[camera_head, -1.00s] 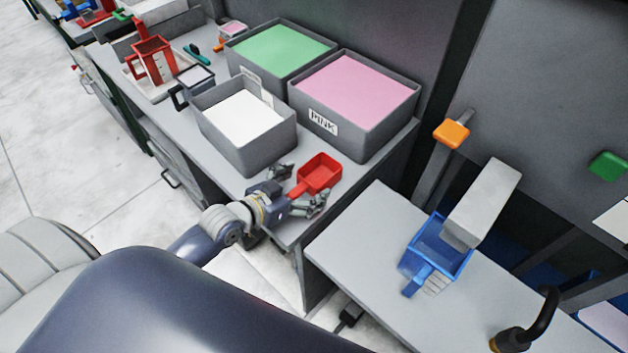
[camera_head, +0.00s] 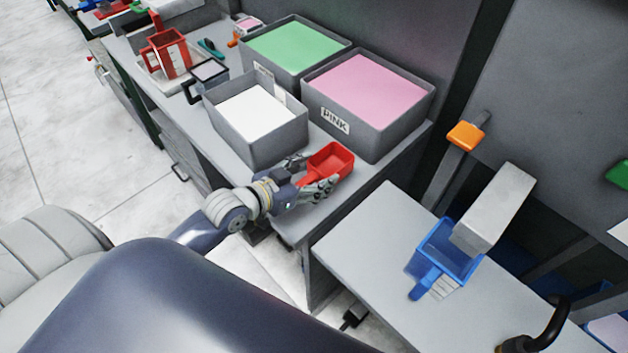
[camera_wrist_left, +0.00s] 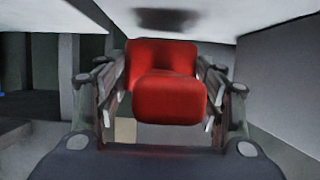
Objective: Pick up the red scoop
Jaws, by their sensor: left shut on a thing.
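The red scoop (camera_head: 331,160) is at the front end of the grey counter, in front of the pink bin, with its open bowl facing up. My left gripper (camera_head: 315,178) is shut on the scoop's handle, its fingers on either side of it. In the left wrist view the red scoop (camera_wrist_left: 168,97) fills the middle between the two fingers, handle end towards the camera. I cannot tell whether the scoop still touches the counter. My right gripper is not in view.
Grey bins of white (camera_head: 255,113), green (camera_head: 296,50) and pink (camera_head: 370,92) material stand behind the scoop. A red frame (camera_head: 167,54) stands at back left.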

